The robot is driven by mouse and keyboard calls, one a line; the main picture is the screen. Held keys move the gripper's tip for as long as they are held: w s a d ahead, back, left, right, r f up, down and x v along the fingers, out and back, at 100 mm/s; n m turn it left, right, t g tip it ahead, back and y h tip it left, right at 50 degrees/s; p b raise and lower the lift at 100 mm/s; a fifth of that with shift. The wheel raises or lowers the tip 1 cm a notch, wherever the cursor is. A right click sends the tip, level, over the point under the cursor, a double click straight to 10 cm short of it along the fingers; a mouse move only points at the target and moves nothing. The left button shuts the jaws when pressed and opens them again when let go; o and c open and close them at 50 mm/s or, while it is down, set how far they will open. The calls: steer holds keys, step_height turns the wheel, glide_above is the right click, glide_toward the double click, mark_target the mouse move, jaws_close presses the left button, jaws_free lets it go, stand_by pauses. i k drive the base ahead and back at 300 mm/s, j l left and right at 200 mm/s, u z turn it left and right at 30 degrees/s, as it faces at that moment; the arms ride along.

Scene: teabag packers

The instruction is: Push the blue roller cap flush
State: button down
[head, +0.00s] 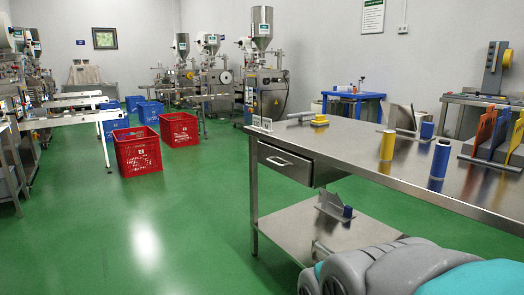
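Several blue parts show, and I cannot tell for sure which one is the blue roller cap. A blue block (427,130) sits at the end of a metal rod on the steel table, towards the back. A blue cylinder (440,159) stands upright nearer the front edge. A small blue piece (347,212) is beside a metal bracket (330,205) on the lower shelf. Whether any cap sits flush is too small to tell. My arm's grey and teal links fill the bottom right; my gripper is not in view.
The steel table (350,137) has a drawer and a lower shelf (300,225). A yellow cylinder (387,146), a yellow knob (320,121) and coloured upright plates (484,130) are on top. Red crates (137,152) stand on the green floor, which is open at left centre.

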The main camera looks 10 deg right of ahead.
mark_target(442, 142)
steer(key=z, duration=1.4)
